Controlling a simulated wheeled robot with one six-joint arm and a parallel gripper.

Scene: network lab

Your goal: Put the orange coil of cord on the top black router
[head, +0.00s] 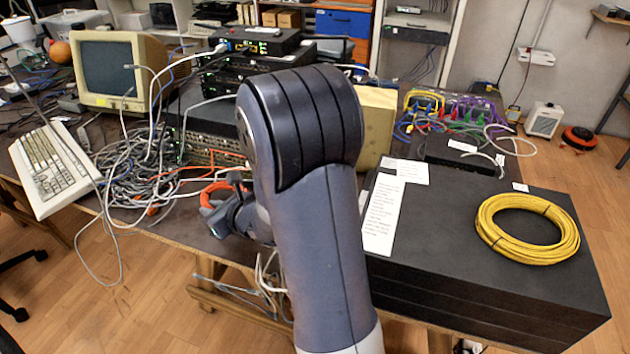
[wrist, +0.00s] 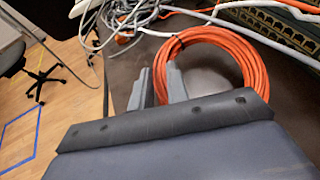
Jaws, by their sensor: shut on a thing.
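The orange coil of cord (wrist: 215,62) is a round bundle in the wrist view, tied with a dark band. In the head view only its left part (head: 208,196) shows beside my gripper (head: 232,198). My gripper (wrist: 158,80) is shut on the coil's left side, with a finger on each side of the cord. I cannot tell whether the coil touches the table. The top black router (head: 258,40) tops a stack of dark devices behind my arm, with cables at its front and a small white item on it.
Tangled grey cables (head: 135,180) lie left of the coil, near a beige monitor (head: 108,68) and keyboard (head: 52,168). My forearm hides the table's middle. A yellow cable coil (head: 528,228) lies on a black case (head: 480,275) at right.

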